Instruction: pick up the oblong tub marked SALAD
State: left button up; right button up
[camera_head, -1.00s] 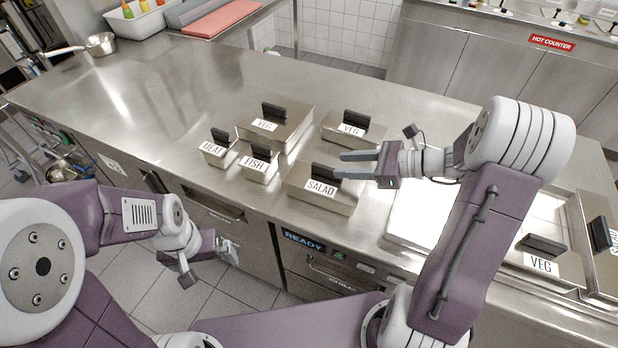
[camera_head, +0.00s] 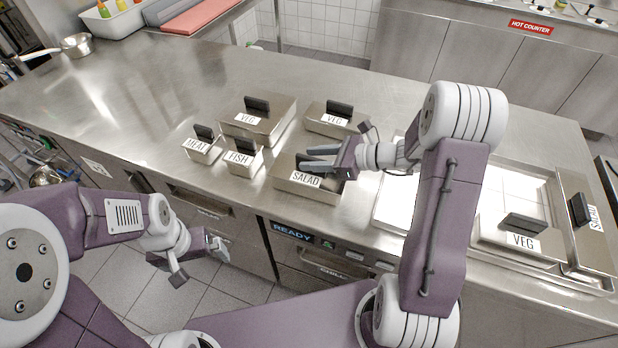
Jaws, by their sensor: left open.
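A steel tub marked SALAD (camera_head: 325,190) with a black lid handle sits on the counter near its front edge. My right gripper (camera_head: 303,159) is over this tub at its handle, fingers pointing left and apart, one on the far side and one on the near side. The fingers partly hide the handle, and I cannot tell whether they touch it. Another tub marked SALAD (camera_head: 590,240) stands at the far right in a tray (camera_head: 380,212). My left gripper (camera_head: 219,246) is open and empty, low in front of the counter, away from the tubs.
Tubs marked MEAT (camera_head: 199,150), FISH (camera_head: 243,163) and VEG (camera_head: 262,128) stand left of the near SALAD tub. Another VEG tub (camera_head: 330,124) is behind it. A further VEG tub (camera_head: 515,236) is at the right.

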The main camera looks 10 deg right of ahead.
jog(key=shift+w+a+f, duration=0.15)
jog(key=shift+w+a, duration=0.05)
jog(key=shift+a, duration=0.1)
jog(key=shift+s+d, duration=0.1)
jog(key=c, duration=0.4)
grip_shut()
dwell(0.7)
